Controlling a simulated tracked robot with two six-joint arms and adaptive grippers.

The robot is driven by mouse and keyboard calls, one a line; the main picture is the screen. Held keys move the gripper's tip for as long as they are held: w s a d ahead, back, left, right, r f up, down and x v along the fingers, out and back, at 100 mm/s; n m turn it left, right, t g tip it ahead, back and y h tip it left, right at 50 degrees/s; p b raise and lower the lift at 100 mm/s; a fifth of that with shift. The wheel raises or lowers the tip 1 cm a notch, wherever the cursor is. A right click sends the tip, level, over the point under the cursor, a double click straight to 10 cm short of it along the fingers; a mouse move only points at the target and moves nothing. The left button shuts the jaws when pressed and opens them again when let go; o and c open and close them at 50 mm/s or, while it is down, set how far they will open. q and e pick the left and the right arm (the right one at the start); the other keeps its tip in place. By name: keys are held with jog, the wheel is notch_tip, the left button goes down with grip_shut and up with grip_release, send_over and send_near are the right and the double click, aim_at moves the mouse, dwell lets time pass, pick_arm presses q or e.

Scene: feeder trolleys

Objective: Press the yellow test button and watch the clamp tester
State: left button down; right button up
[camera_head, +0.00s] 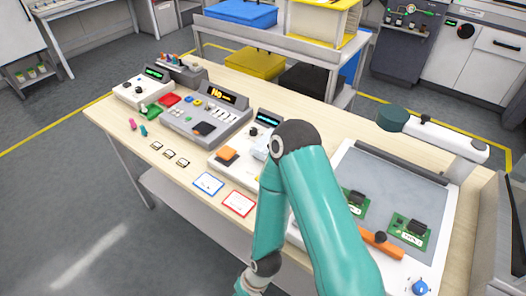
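A white tester unit (219,164) stands mid-bench with a dark display (268,118), black knobs and an orange block (227,154). A small yellow spot (262,179) shows on it beside my arm; I cannot tell whether it is the test button. My teal arm rises from the bottom and bends down in front of this unit, hiding its right part. A grey unit (178,121) to its left has a lit yellow display (216,93) and several small buttons. Neither gripper is in view. I cannot tell which unit is the clamp tester.
The wooden bench (102,108) also holds a white meter (137,92), blue-framed (208,183) and red-framed (238,203) cards, and a grey mat (386,190) with green circuit boards (408,228). A shelf with bins (240,14) stands behind.

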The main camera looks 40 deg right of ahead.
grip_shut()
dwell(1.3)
